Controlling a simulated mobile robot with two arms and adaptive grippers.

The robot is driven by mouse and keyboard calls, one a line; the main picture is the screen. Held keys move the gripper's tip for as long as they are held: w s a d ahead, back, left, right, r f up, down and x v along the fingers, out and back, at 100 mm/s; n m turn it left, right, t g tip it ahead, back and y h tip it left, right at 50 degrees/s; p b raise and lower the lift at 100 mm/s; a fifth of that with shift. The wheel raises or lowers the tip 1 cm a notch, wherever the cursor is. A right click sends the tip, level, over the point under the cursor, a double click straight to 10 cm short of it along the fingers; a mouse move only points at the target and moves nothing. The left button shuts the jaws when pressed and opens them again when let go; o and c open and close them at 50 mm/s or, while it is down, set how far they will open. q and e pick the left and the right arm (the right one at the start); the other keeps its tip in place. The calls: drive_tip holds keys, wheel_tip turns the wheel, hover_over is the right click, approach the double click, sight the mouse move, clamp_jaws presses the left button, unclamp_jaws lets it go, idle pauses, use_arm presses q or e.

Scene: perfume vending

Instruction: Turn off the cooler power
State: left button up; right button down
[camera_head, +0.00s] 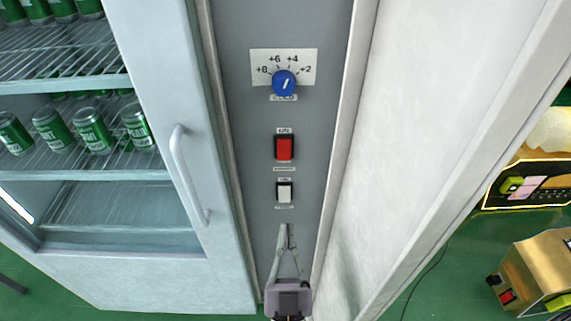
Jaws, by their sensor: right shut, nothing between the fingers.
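The cooler's grey control panel (240,130) runs down the middle of the head view. It carries a blue dial (284,82) on a numbered white plate, a red rocker switch (284,148) below it, and a white rocker switch (284,191) lower still. The labels by the switches are too small to read surely. My right gripper (287,229) is at the bottom centre, pointing up the panel. Its fingers are shut and empty, with the tips a little below the white switch in the picture. I cannot tell whether they touch the panel. My left gripper is not in view.
Left of the panel is the cooler's glass door (165,80) with a vertical handle (188,175). Green cans (92,130) stand on wire shelves inside. A white wall (415,130) rises on the right. Beyond it, box-like devices (540,270) stand over the green floor (440,270).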

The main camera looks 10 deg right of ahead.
drive_tip(key=p, duration=0.4)
approach(285, 144)
wheel_tip(285, 144, up, 3)
drive_tip(key=s, duration=0.1)
drive_tip(key=w, duration=0.3)
drive_tip(key=w+d, duration=0.1)
drive_tip(key=shift+w+f+p, duration=0.25)
drive_tip(key=shift+w+p, duration=0.15)
